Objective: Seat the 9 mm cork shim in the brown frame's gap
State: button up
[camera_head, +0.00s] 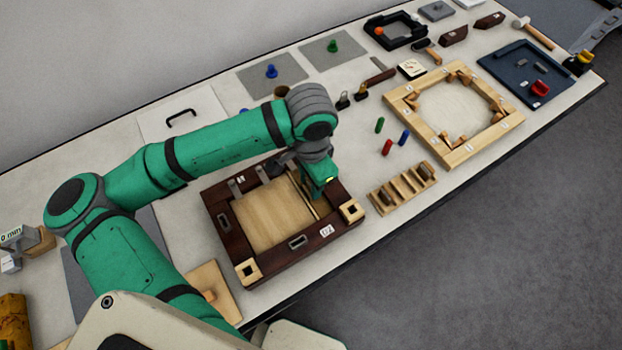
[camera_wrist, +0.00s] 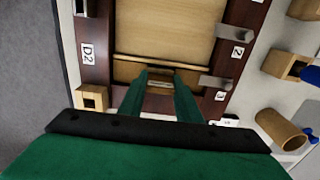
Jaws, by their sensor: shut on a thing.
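The brown frame (camera_head: 335,231) lies on the bench with a pale wood panel (camera_head: 265,213) inside it. A narrow gap with a thin light strip (camera_wrist: 160,62) runs between the panel and the frame's right side. My gripper (camera_head: 318,192) is over that side, pointing down. In the wrist view my gripper (camera_wrist: 160,83) is shut on a small pale piece, the cork shim (camera_wrist: 160,84), mostly hidden between the fingertips. The shim is close to the gap beside the strip; I cannot tell whether it touches the frame. The frame also shows in the wrist view (camera_wrist: 98,25).
A slotted wooden rack (camera_head: 402,188) with dark pieces stands right of the frame. Red (camera_head: 387,147), green (camera_head: 379,125) and blue (camera_head: 404,138) pegs stand behind it. A larger light wood frame (camera_head: 437,150) lies further right. Grey metal clips (camera_wrist: 218,82) sit on the brown frame's edge.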

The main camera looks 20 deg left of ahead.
jog(key=shift+f, duration=0.2)
jog(key=o, duration=1.2)
jog(key=shift+r, duration=0.1)
notch_tip(320, 180, up, 11)
jog(key=shift+f, duration=0.15)
